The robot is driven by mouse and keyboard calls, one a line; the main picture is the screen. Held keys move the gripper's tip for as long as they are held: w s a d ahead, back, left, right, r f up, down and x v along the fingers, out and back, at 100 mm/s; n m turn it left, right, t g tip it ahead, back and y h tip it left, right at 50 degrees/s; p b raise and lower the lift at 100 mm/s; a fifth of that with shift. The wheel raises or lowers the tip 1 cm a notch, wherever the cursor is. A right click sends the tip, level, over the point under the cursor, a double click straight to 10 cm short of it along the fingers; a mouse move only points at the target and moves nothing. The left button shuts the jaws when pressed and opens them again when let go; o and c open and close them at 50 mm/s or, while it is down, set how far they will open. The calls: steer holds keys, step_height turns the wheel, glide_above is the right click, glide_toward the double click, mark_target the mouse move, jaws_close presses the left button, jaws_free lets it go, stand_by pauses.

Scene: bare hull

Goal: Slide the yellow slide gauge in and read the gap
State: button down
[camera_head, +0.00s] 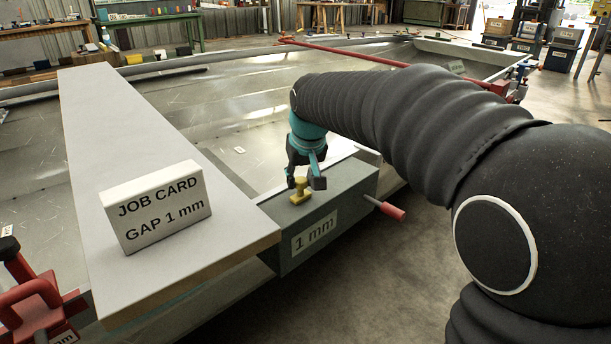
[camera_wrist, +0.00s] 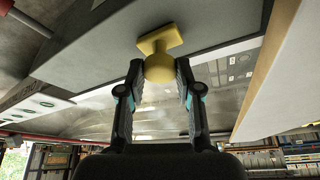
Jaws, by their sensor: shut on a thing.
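The yellow slide gauge shows as a yellow knob on a small square foot (camera_head: 300,197), on top of a grey block (camera_head: 345,192) labelled "1 mm". In the wrist view the round knob (camera_wrist: 160,69) sits between the two fingertips. My gripper (camera_head: 305,183) points down over the block and is shut on the knob; the wrist view also shows my gripper (camera_wrist: 160,75) with a finger on each side. The block is beside the end of a pale board (camera_head: 110,120). Any gap is hidden from both views.
A white job card (camera_head: 155,206) on the board reads "GAP 1 mm". A red-handled rod (camera_head: 390,211) sticks out of the block's right side. A red clamp (camera_head: 35,300) is at the lower left. A broad metal panel (camera_head: 220,110) lies behind. Open floor is at the front.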

steer(key=shift+w+d, duration=0.1)
steer(key=shift+w, duration=0.05)
steer(key=c, duration=0.8)
jaws_free()
steer(key=shift+d, duration=0.1)
steer(key=shift+r, duration=0.15)
steer(key=v, duration=1.1)
steer(key=shift+r, duration=0.25)
